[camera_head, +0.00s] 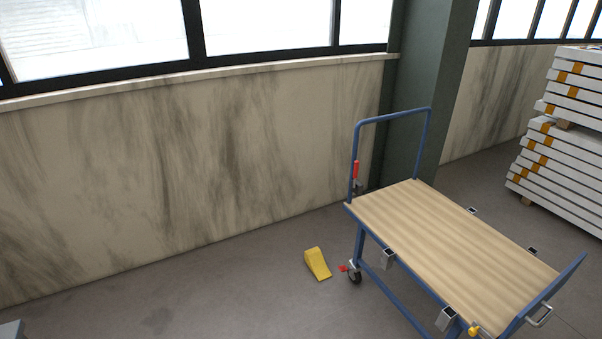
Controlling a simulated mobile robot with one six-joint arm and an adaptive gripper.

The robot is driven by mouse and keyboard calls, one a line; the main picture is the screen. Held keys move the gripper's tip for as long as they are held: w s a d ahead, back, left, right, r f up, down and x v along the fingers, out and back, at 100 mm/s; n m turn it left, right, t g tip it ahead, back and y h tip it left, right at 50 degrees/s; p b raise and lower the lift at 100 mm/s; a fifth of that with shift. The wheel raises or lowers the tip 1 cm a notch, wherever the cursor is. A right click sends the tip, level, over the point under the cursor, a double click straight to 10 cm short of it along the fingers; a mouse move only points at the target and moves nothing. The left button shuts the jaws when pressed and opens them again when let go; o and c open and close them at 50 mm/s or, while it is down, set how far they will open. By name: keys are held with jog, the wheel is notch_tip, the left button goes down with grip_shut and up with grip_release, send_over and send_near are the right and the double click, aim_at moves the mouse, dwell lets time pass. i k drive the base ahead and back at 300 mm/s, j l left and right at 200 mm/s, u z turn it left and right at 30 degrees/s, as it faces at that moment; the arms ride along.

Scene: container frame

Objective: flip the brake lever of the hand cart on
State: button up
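The hand cart (455,235) stands at the right, with a blue frame and a wooden deck. Its blue push handle (393,116) rises at the far left end. A red lever grip (355,170) stands upright beside the handle's left post. A small red pedal-like part (343,268) sticks out beside the black caster wheel (355,276) below. The frames do not show for certain which red part is the brake lever, or its on or off position. My gripper is not in view.
A yellow wedge (317,264) lies on the floor left of the caster. A stained wall (180,170) and a dark green pillar (425,90) stand behind. White stacked slabs (560,150) are at the far right. The floor (200,295) at left front is mostly clear.

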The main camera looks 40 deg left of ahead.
aim_at(355, 175)
jog(key=i+j+u, duration=0.15)
jog(key=j+u, duration=0.15)
jog(key=i+j+u, duration=0.3)
jog(key=j, duration=0.2)
jog(key=i+j+u, duration=0.15)
jog(key=j+u, duration=0.15)
jog(key=i+j, duration=0.35)
jog(key=j, duration=0.15)
jog(key=i+j+z, duration=0.1)
jog(key=i+j, duration=0.15)
jog(key=i, duration=0.3)
jog(key=i+j+z, duration=0.1)
jog(key=i+j, duration=0.15)
jog(key=i, duration=0.3)
jog(key=i+j+z, duration=0.1)
jog(key=i+j, duration=0.2)
jog(key=i, duration=0.2)
